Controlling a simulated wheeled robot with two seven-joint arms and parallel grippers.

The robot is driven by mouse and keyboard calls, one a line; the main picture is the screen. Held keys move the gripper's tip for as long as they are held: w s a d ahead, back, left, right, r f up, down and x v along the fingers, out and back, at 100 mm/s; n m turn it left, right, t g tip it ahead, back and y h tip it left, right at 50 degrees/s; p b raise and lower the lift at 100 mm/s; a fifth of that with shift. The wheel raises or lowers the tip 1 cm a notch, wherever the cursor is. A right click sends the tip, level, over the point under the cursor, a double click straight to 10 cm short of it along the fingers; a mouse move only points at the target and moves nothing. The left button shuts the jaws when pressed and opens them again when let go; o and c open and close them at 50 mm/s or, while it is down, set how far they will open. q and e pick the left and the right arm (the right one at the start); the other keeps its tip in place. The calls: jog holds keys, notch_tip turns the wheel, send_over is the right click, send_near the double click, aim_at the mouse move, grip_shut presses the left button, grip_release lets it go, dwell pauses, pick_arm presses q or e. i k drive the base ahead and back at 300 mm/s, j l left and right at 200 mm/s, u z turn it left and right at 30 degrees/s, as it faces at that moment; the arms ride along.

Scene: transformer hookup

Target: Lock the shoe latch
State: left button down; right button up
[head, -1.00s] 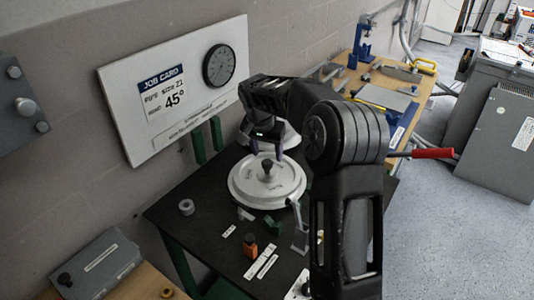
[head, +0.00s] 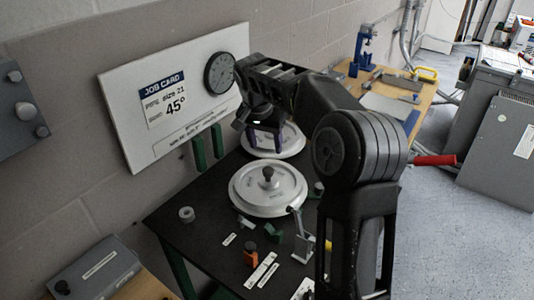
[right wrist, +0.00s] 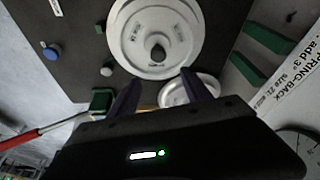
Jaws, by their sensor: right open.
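A round white shoe (head: 250,200) with a dark centre knob (head: 268,173) lies on the black bench. A second white disc (head: 287,150) lies behind it, partly hidden by my right gripper. My right gripper (head: 264,142) is open and empty, above the far side of the white shoe, by the rear disc. In the right wrist view its two fingers (right wrist: 157,95) are apart, with the shoe (right wrist: 130,40) beyond them. A small grey upright bracket (head: 302,243) stands in front of the shoe; I cannot tell whether it is the latch. My left gripper is not in view.
A red handle (head: 434,160) sticks out right of my arm. The job card board (head: 180,95) stands behind on the left.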

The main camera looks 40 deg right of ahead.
aim_at(241, 214)
jog(key=k+j, duration=0.75)
jog(key=j, duration=0.2)
